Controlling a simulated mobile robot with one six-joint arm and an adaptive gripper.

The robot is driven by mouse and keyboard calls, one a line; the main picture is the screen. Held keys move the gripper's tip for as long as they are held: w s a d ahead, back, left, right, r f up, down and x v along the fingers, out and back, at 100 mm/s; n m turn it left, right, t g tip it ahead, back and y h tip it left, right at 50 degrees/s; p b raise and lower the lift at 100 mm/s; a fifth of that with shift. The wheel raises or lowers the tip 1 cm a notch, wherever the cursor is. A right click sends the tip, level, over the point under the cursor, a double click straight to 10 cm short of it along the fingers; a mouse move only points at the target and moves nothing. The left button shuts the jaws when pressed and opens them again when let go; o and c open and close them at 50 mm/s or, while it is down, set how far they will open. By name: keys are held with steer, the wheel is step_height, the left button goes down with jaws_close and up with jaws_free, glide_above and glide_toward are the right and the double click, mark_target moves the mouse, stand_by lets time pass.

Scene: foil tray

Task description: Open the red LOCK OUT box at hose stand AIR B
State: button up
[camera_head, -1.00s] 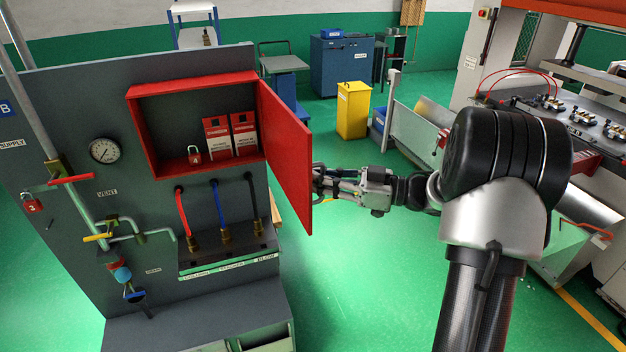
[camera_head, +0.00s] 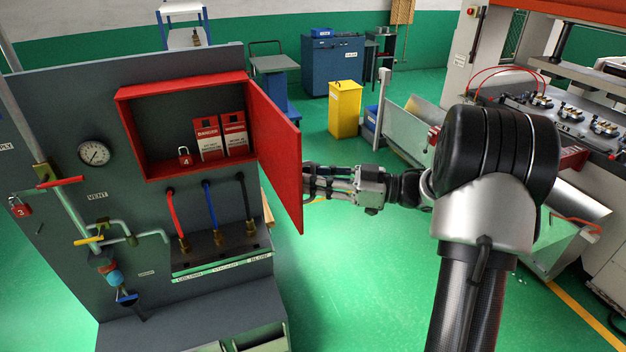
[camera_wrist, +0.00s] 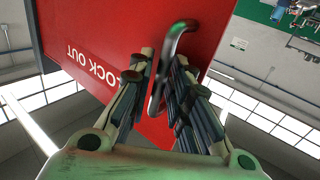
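The red lock out box (camera_head: 130,120) is fixed to the upper part of the grey hose stand panel (camera_head: 60,110). Its red door (camera_head: 280,155) stands wide open, hinged at the box's right side and sticking out toward me. Inside the box are a red padlock (camera_head: 183,155) and two red-and-white danger tags. My gripper (camera_head: 312,182) is at the door's outer face, right of it. In the wrist view my fingers (camera_wrist: 163,65) are closed in around the metal door handle (camera_wrist: 162,85), beside upside-down LOCK OUT lettering. The fingertip contact is partly hidden.
Below the box hang red, blue and black hoses (camera_head: 208,210) above a ledge. A gauge (camera_head: 94,153), pipes and another red padlock (camera_head: 20,207) are at the left. A yellow bin (camera_head: 345,110) stands behind my gripper. A press machine is at right. Green floor is open between.

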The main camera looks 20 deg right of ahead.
steer(key=v, duration=1.1)
steer(key=shift+s+d, duration=0.25)
steer(key=shift+d, duration=0.1)
